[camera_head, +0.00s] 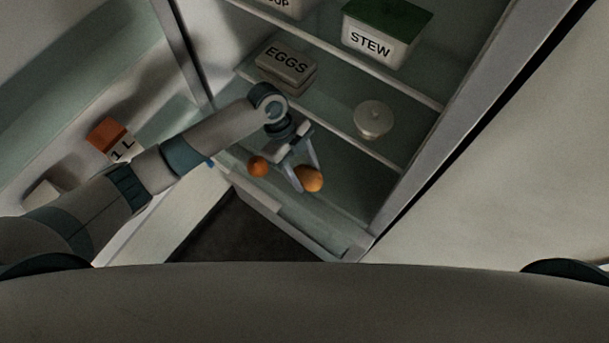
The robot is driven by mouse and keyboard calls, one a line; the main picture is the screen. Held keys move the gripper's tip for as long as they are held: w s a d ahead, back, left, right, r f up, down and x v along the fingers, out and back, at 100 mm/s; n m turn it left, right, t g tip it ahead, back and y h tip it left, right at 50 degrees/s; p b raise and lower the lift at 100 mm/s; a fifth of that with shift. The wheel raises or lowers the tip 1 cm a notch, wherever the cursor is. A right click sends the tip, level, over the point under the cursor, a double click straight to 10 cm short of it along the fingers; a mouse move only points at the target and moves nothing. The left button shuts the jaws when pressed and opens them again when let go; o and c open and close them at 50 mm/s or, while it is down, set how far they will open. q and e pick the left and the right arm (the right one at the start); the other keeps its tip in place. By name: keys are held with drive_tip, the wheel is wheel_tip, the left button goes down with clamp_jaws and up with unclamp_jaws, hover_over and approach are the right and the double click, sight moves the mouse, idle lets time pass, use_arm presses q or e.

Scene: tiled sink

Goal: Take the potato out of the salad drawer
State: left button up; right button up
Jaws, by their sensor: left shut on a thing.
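The potato (311,181) is a rounded orange-brown lump in the head view, at the lower part of the open fridge. My left gripper (307,176) reaches in from the left and is shut on it, with one finger on each side. The salad drawer (287,216) is the bottom compartment, and its pale front rim runs below the potato. I cannot tell how high the potato is above the drawer floor. My right gripper is not in view.
A smaller orange round item (258,166) lies left of the potato. Above are an EGGS box (286,66), a round lidded pot (373,119) and a green-lidded STEW box (381,36) on glass shelves. A 1 L carton (112,139) stands in the open door at left.

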use_arm(q)
drive_tip(key=shift+r, duration=1.05)
